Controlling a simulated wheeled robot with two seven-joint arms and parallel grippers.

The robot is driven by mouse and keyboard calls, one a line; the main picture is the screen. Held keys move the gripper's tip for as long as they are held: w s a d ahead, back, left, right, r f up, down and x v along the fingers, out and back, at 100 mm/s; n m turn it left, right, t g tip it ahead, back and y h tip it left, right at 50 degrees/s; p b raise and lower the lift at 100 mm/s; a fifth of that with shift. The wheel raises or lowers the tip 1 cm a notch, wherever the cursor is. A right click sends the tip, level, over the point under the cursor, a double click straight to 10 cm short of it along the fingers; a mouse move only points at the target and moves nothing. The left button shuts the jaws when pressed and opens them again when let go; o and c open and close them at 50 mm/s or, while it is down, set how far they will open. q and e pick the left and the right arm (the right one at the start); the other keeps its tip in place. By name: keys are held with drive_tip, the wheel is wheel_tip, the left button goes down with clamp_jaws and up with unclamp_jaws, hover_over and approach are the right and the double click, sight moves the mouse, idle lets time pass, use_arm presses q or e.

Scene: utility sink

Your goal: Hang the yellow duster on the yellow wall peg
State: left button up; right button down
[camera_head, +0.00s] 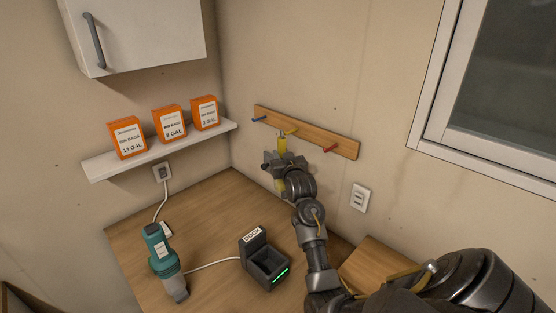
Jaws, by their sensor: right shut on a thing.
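The wooden peg rail (311,134) is on the back wall, with a blue peg (259,119) at left, the yellow peg (291,132) in the middle and a red peg (331,148) at right. My right gripper (281,161) is just below the rail, shut on the yellow duster (282,146). The duster stands upright in the jaws, its upper end close to the yellow peg. A yellow part also shows below the jaws. I cannot tell whether the duster touches the peg. My left gripper is not in view.
A white shelf (108,168) with orange bin-bag boxes (168,122) is at left, under a white cabinet (139,35). A teal handheld tool (160,250) and a black dock (263,263) are on the wooden counter (209,221). A window (505,80) is at right.

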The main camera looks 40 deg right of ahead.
drive_tip(key=shift+w+d+f+b, duration=0.15)
drive_tip(key=shift+d+b, duration=0.6)
drive_tip(key=shift+d, duration=0.6)
drive_tip(key=shift+d+f, duration=0.25)
drive_tip(key=shift+d, duration=0.45)
